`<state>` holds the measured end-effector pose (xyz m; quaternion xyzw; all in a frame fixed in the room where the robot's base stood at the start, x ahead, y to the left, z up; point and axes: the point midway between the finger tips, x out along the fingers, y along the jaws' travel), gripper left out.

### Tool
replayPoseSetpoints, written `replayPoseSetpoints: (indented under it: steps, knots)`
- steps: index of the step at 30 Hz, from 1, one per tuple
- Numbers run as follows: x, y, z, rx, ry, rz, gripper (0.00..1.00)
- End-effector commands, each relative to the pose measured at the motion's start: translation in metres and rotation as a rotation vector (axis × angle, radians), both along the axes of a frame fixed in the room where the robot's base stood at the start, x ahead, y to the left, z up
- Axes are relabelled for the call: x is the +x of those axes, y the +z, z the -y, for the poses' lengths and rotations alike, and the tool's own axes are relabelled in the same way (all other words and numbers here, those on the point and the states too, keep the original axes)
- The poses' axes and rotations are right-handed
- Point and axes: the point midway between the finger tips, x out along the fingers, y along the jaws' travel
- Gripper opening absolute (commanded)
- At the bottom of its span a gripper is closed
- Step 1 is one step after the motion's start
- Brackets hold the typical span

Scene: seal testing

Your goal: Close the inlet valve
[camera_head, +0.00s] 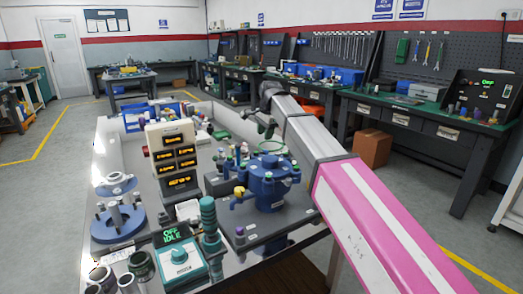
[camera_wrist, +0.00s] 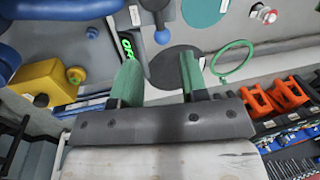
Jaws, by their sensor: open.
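A blue flanged vessel (camera_head: 268,185) stands on a grey plate on the table in the head view. A yellow fitting (camera_head: 239,194) sits at its left side, and small green, purple and blue fittings are around its top. I cannot tell for sure which fitting is the inlet valve. In the wrist view, a yellow block (camera_wrist: 48,84) with a small knob lies left of my gripper (camera_wrist: 158,78), beside blue parts. The gripper's green-tipped fingers are apart with nothing between them. In the head view, my gripper (camera_head: 264,127) is above the table, behind the vessel.
A display box (camera_head: 172,158) with orange readouts stands left of the vessel. A blue flanged stand (camera_head: 119,220) and a teal-topped control box (camera_head: 181,262) are near the front left. The wrist view also shows a green ring (camera_wrist: 232,62) and orange clamps (camera_wrist: 283,95).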

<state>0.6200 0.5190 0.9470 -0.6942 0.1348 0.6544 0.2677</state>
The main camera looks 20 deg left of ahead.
Motion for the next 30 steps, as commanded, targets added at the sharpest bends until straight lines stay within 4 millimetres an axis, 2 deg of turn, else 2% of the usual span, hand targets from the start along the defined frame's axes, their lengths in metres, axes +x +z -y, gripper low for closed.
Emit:
replayPoseSetpoints:
  steps: [9, 15, 20, 28, 29, 30]
  knots:
    - [0.006, -0.054, -0.009, -0.002, 0.0, -0.001, 0.4]
    - [0.008, -0.076, -0.013, -0.001, 0.0, -0.001, 0.4]
    - [0.009, -0.084, -0.014, -0.001, 0.0, -0.001, 0.4]
    - [0.009, -0.085, -0.014, 0.0, 0.0, 0.0, 0.4]
    - [0.009, -0.085, -0.014, 0.0, 0.0, 0.0, 0.37]
    - [0.009, -0.085, -0.014, 0.0, 0.0, 0.0, 0.24]
